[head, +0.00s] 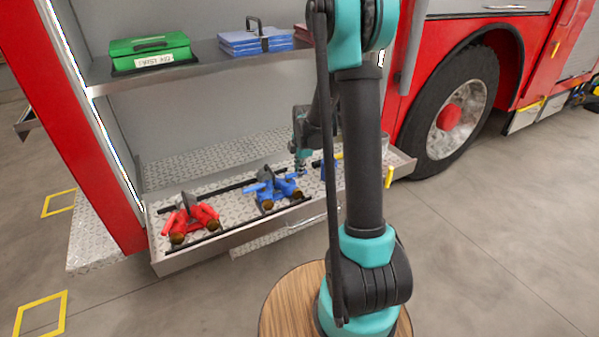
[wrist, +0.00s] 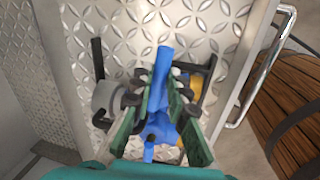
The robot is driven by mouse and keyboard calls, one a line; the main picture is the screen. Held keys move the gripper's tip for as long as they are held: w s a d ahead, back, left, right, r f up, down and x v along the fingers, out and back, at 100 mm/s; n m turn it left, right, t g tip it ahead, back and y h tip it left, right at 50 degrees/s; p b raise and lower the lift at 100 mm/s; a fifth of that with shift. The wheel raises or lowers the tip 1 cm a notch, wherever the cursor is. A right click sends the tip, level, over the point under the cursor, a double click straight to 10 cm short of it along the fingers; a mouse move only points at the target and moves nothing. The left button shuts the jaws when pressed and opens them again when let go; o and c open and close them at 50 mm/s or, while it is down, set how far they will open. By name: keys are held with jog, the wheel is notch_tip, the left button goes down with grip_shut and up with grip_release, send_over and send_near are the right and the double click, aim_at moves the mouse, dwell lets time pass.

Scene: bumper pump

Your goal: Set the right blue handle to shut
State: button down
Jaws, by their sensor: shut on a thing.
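The blue valve fitting (head: 268,190) sits on the pulled-out diamond-plate tray, with brass-coloured outlets at its front. My gripper (head: 301,168) is at the right side of this fitting, reaching down from above. In the wrist view, the blue handle (wrist: 163,62) stands between the two green-padded fingers of my gripper (wrist: 159,88), which are shut on it. Its top sticks out past the fingertips. The lower blue body (wrist: 158,132) is partly hidden by the fingers. The handle's exact angle is hard to tell in the head view.
A red valve fitting (head: 190,217) stands to the left on the tray (head: 232,238). Another fitting with a yellow part (head: 339,156) is partly hidden behind my arm. A shelf above holds a green box (head: 150,50) and blue cases (head: 256,41). A metal drawer handle (wrist: 262,70) runs alongside.

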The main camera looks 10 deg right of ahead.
jog(key=shift+w+n, duration=0.25)
jog(key=shift+n, duration=0.25)
jog(key=c, duration=1.5)
grip_release()
jog(key=shift+o, duration=0.2)
jog(key=shift+r, duration=0.1)
notch_tip(320, 180, up, 12)
jog(key=s, duration=0.2)
jog(key=shift+d, duration=0.35)
jog(key=shift+f, duration=0.2)
